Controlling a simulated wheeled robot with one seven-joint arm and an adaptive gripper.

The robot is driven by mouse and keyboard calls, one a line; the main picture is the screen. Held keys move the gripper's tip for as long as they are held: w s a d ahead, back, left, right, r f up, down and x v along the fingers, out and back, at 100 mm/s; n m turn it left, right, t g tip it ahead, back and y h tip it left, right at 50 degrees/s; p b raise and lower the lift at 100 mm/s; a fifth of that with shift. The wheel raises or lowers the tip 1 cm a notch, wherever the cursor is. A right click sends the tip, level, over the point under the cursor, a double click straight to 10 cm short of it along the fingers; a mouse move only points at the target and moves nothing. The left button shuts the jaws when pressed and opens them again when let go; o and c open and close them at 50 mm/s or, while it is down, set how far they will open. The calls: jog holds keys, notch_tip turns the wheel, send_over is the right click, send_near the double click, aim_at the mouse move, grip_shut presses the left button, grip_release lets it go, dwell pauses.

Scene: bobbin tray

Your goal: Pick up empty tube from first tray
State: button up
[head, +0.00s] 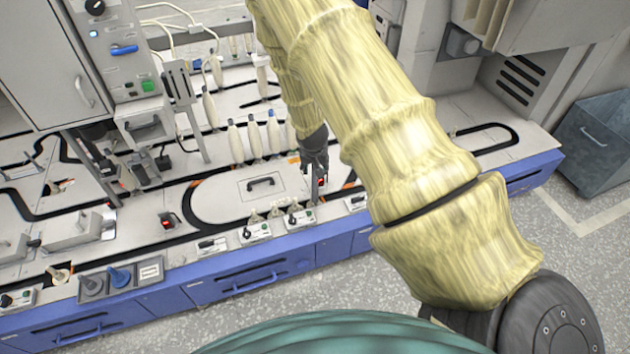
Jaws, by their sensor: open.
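My gripper (315,178) hangs over the right part of the machine top, pointing down, with its jaws open. Nothing can be seen held between the fingers. Several upright pale bobbins or tubes (235,143) stand in a row just left of my gripper, and one has a blue tip (271,118). I cannot tell which of them is empty. A small grey-blue tray (137,280) at the front left edge holds two dark conical pieces (120,277). I cannot tell which tray is the first one. My arm hides part of the machine top behind it.
The long machine top (230,205) has black curved track slots and a blue front (270,278). Small switch boxes (255,232) line its front edge. A tall grey cabinet (40,60) stands at left. A grey bin (595,145) stands at right on open floor.

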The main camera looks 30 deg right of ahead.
grip_shut()
jog(key=shift+r, duration=0.1)
